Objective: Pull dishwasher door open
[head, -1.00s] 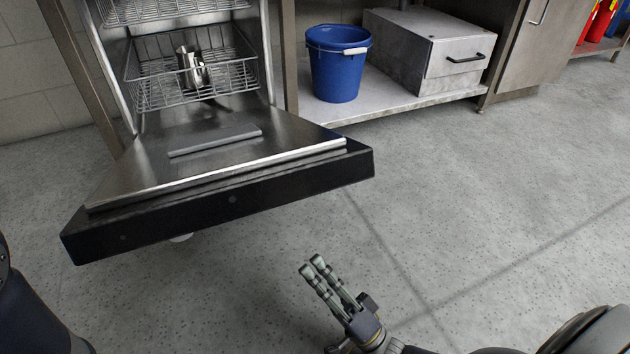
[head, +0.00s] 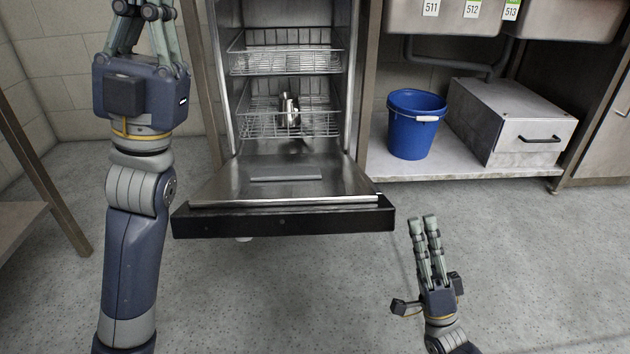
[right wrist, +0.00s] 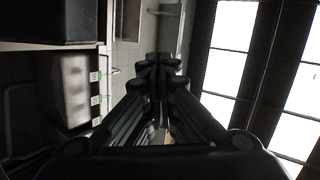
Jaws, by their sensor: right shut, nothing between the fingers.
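The dishwasher door (head: 284,220) is swung down and lies about level, its black front edge facing me and its steel inner side up. My right gripper (head: 422,222) is shut and empty above the floor, right of the door's right corner and apart from it. Its closed fingers also fill the middle of the right wrist view (right wrist: 160,75). My left gripper (head: 143,12) is raised at the upper left, apart from the door. Its fingertips are near the top edge of the picture, and how far they are spread is unclear.
Inside the dishwasher are an upper rack (head: 283,62) and a lower rack (head: 262,125) with a metal jug (head: 289,108). A blue bucket (head: 413,140) and a grey box (head: 500,125) stand on a low shelf at right. A table leg (head: 45,180) stands at left. Floor is clear in front.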

